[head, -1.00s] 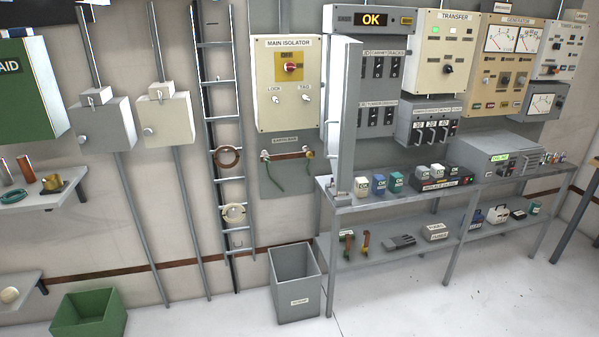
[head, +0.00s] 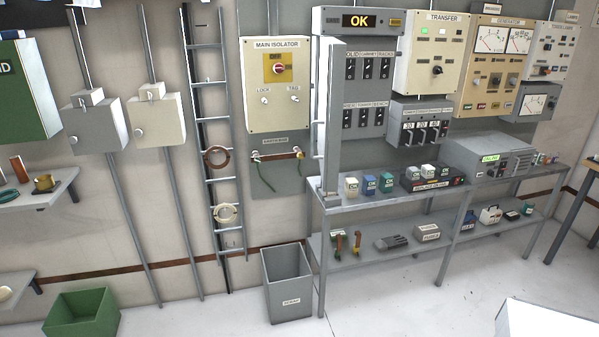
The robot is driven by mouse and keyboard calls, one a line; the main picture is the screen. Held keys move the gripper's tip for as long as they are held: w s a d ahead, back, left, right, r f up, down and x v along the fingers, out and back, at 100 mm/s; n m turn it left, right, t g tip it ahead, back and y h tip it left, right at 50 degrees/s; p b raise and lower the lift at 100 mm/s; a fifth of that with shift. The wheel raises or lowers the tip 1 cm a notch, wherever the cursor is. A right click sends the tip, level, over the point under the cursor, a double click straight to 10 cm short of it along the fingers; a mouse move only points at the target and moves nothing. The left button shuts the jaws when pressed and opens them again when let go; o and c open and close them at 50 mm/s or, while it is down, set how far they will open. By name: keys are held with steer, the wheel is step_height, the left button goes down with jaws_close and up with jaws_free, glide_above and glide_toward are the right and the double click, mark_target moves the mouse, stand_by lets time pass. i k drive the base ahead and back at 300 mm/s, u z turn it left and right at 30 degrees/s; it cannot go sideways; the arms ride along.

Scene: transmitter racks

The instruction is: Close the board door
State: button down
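The board door (head: 329,120) is a tall grey panel. It stands open, swung out from the left side of the grey breaker board (head: 393,48) and seen nearly edge-on. Two rows of dark switches show on the open board face, under a display reading OK (head: 360,20). The door's lower end is close to the left end of the workbench; I cannot tell whether they touch. My gripper is not in view.
The workbench (head: 395,198) below the board carries several small coloured blocks. A grey scrap bin (head: 288,290) stands on the floor left of it. A white flat-topped shape (head: 545,320), unclear, is at bottom right. Floor between is clear.

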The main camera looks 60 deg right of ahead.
mark_target(332, 51)
steer(key=z, duration=0.15)
steer(key=i, duration=1)
steer(key=u, duration=0.05)
